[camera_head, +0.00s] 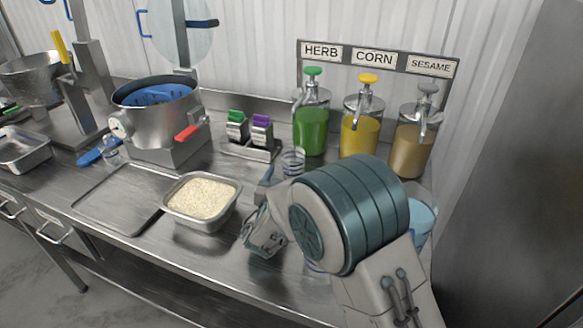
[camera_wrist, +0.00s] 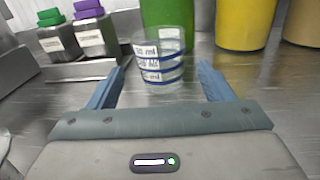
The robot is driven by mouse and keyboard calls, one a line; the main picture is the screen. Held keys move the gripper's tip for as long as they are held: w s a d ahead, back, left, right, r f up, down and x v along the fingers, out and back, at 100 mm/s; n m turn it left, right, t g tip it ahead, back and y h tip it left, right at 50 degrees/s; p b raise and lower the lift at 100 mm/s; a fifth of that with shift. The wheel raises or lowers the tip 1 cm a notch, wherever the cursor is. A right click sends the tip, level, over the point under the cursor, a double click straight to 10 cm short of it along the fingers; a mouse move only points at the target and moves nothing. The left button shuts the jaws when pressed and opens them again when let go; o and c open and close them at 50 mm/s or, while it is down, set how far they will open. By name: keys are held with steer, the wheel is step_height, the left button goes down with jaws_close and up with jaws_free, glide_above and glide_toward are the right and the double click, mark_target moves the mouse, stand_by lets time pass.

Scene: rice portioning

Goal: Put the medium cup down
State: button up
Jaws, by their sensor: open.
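A clear measuring cup (camera_wrist: 160,62) with blue rings and white labels stands upright on the steel counter in the wrist view. It also shows in the head view (camera_head: 292,162), in front of the green dispenser. My gripper (camera_wrist: 160,82) is open, with one blue finger on each side of the near space in front of the cup. The fingers do not visibly touch it. In the head view my arm hides most of my gripper. Another clear cup shows in part below my arm (camera_head: 314,267); its size cannot be told.
Herb (camera_head: 311,128), corn (camera_head: 360,134) and sesame (camera_head: 412,148) dispensers stand behind. A rice tray (camera_head: 201,225) is left of my gripper. A holder with green and purple-topped blocks (camera_head: 250,152) stands left of the cup. A cooker (camera_head: 158,125) is farther left. Light-blue container (camera_head: 421,217) at right.

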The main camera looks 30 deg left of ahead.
steer(key=v, duration=0.4)
steer(key=shift+s, duration=0.2)
stand_by(2.2)
